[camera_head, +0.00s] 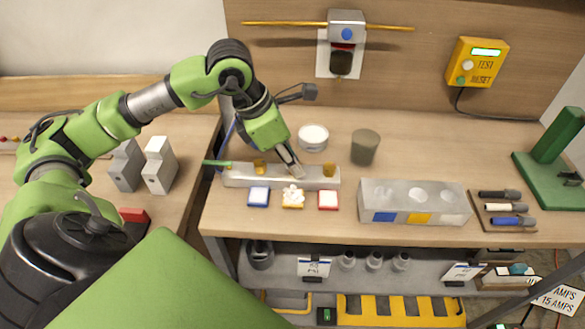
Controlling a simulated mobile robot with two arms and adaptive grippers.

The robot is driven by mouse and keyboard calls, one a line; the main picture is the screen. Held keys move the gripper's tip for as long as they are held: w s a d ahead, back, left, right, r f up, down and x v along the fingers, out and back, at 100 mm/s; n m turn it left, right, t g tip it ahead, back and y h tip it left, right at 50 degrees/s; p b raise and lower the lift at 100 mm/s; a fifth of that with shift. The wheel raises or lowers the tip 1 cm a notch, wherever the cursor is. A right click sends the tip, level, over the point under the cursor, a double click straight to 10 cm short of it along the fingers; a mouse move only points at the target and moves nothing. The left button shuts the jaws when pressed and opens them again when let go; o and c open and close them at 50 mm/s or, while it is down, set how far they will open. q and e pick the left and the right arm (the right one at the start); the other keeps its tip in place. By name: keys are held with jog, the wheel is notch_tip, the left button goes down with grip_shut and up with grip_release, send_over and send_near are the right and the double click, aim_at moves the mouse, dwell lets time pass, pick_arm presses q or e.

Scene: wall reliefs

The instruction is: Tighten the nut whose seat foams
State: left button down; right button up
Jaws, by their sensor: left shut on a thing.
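A pale grey bar (240,181) lies on the bench, with a brass nut (259,166) near its left end and another brass nut (329,170) near its right end. In front of it lie a blue-edged pad (258,197), a yellow-edged pad (293,205) and a red-edged pad (328,200). White foam (293,192) sits at the yellow pad, below the bar's middle. My left gripper (296,171) points down at the bar's middle, shut on the middle nut, which its fingers hide. My right gripper is out of view.
A white bowl (313,137) and a grey-green cup (365,147) stand behind the bar. A grey block with coloured squares (390,198) and a tray of markers (505,226) are to the right. A green handle (216,163) sticks out at the bar's left end.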

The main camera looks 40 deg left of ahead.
pick_arm(q)
jog(key=m+h+b, duration=0.1)
jog(key=m, duration=0.1)
jog(key=shift+w+m+g, duration=0.15)
jog(key=shift+m+g, duration=0.25)
jog(key=shift+a+m+g+h+b, duration=0.1)
jog(key=shift+m+g+h+b, duration=0.45)
jog(key=shift+m, duration=1.65)
jog(key=shift+g, duration=0.25)
jog(key=c, duration=1.9)
grip_release()
jog(key=shift+r, duration=0.15)
jog(key=v, duration=1.1)
jog(key=shift+r, duration=0.4)
